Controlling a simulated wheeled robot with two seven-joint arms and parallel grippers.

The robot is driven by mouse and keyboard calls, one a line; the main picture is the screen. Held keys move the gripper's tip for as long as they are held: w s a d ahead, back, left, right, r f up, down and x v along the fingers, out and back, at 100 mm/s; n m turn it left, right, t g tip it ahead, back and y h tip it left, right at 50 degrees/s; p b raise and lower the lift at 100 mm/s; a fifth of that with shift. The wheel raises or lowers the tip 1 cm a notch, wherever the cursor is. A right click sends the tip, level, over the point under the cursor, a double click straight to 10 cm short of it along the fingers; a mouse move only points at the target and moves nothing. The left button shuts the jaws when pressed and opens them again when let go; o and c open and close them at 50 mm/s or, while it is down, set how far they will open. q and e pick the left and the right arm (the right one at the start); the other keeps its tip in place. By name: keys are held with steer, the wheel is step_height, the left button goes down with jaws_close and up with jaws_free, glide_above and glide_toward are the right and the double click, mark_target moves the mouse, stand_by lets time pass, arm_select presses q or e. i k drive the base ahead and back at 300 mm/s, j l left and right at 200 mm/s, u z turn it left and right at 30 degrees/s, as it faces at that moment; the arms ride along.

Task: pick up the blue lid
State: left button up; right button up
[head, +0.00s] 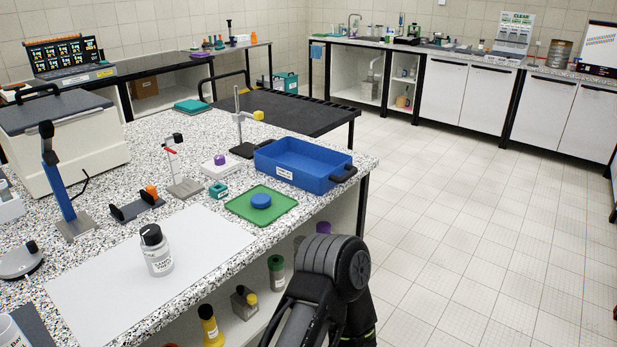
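The blue lid (261,201) is a small round disc. It lies flat on a green mat (240,209) near the right end of the speckled counter (222,252). Nothing touches the lid from above, and it is fully visible. Neither of my grippers can be made out in the head view. A dark rounded link of my own arm shows at the bottom, in front of the counter's edge, apart from the lid.
A blue tray (296,178) stands just behind the mat. A small teal block (218,190) is left of it. A white bottle with a black cap (157,252) stands on a white sheet (105,280). Stands and a white box (75,160) are further left. Open floor lies right.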

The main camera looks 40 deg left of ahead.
mark_target(261, 199)
steer(key=i, duration=1.35)
steer(key=i+l+u, duration=0.1)
steer(key=i, duration=1.25)
steer(key=u, duration=4.3)
